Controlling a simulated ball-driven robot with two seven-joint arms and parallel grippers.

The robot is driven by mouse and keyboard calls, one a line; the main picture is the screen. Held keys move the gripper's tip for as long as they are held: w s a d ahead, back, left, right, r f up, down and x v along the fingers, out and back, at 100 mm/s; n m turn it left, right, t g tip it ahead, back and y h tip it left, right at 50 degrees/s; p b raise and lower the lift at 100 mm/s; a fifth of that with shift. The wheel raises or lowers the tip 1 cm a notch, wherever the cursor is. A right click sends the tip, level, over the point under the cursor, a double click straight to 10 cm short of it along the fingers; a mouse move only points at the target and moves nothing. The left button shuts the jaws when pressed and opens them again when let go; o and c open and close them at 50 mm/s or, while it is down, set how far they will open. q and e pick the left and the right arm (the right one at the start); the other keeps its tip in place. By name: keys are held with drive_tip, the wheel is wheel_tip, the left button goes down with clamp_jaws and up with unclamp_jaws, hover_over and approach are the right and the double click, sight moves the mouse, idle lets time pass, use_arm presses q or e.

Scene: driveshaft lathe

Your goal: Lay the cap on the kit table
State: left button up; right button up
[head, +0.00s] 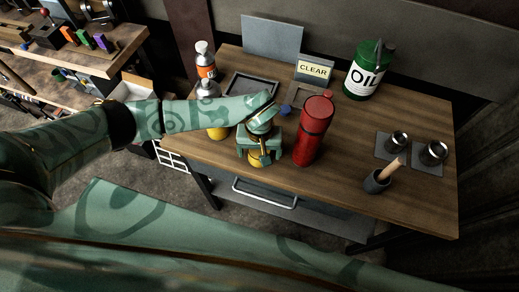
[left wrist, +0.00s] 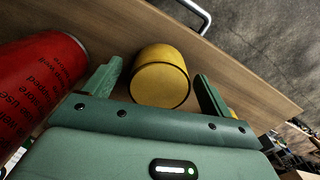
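My left gripper (head: 262,158) is low over the front edge of the wooden table (head: 345,150). In the left wrist view its two fingers (left wrist: 155,92) are spread, with a yellow cylinder (left wrist: 160,75) between them and a gap on each side. The cylinder also shows below the gripper in the head view (head: 255,159), mostly covered. I cannot tell whether this cylinder is the cap. A small blue round piece (head: 285,110) lies behind the gripper, partly hidden. My right gripper is out of view.
A red cylinder (head: 313,132) stands close right of the gripper. A grey tray (head: 251,84), a CLEAR sign (head: 313,69) and a green OIL can (head: 369,72) are behind. Bottles (head: 204,60) are left.

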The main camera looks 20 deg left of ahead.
use_arm(q)
drive_tip(key=shift+r, duration=0.1)
drive_tip(key=shift+w+r, duration=0.1)
drive_tip(key=shift+r, duration=0.25)
wheel_tip(320, 180, up, 11)
drive_tip(key=p, duration=0.1)
drive_tip(key=shift+r, duration=0.2)
idle(0.9)
